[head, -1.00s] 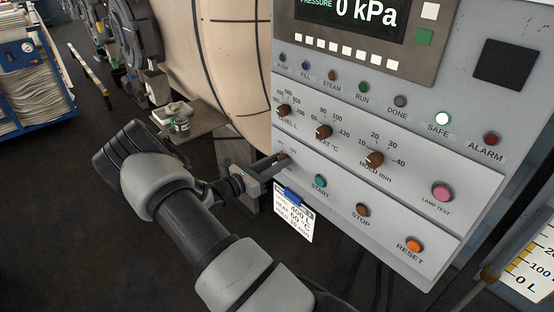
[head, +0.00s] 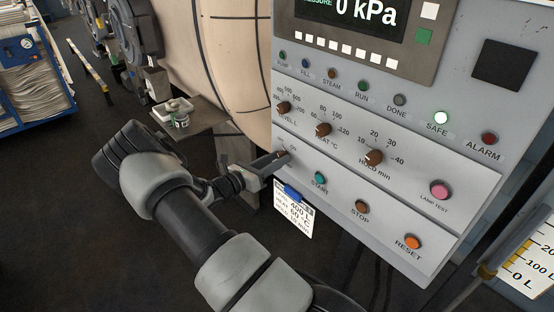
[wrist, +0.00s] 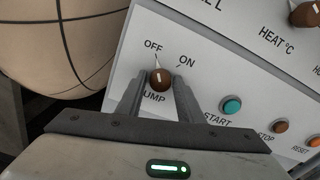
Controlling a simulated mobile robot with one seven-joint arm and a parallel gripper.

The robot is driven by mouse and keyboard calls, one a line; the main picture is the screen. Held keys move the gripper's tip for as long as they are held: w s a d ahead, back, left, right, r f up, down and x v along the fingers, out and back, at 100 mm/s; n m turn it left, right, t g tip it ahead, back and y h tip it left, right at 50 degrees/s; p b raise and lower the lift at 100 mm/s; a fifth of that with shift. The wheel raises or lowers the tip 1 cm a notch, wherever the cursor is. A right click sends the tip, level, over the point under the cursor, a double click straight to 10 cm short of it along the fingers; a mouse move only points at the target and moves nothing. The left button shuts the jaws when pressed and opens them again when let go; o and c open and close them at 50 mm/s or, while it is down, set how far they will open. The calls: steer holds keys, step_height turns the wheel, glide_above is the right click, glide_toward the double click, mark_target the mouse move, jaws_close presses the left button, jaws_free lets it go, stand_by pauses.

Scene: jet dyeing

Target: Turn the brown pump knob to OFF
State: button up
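The brown pump knob (wrist: 160,79) is on the grey control panel, above the partly hidden PUMP label. Its white pointer is up and slightly left, toward the OFF mark (wrist: 153,47); the ON mark (wrist: 187,62) is to its right. My gripper (wrist: 160,84) has one finger on each side of the knob, with a narrow gap showing at each side, so it looks open around it. In the head view my gripper (head: 277,164) reaches the panel's lower left, and its fingers mostly hide the knob there.
The START button (head: 320,179) is just right of my gripper, with STOP (head: 361,207) and RESET (head: 412,242) beyond. The LEVEL knob (head: 283,108) is above. A tag card (head: 293,215) hangs below my gripper. A small shelf (head: 190,118) is at the left.

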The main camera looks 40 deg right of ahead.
steer(key=shift+o, duration=0.9)
steer(key=s+a, duration=0.1)
steer(key=a, duration=1.6)
steer(key=shift+s+a, duration=0.15)
steer(key=shift+s, duration=0.1)
steer(key=shift+r, duration=0.1)
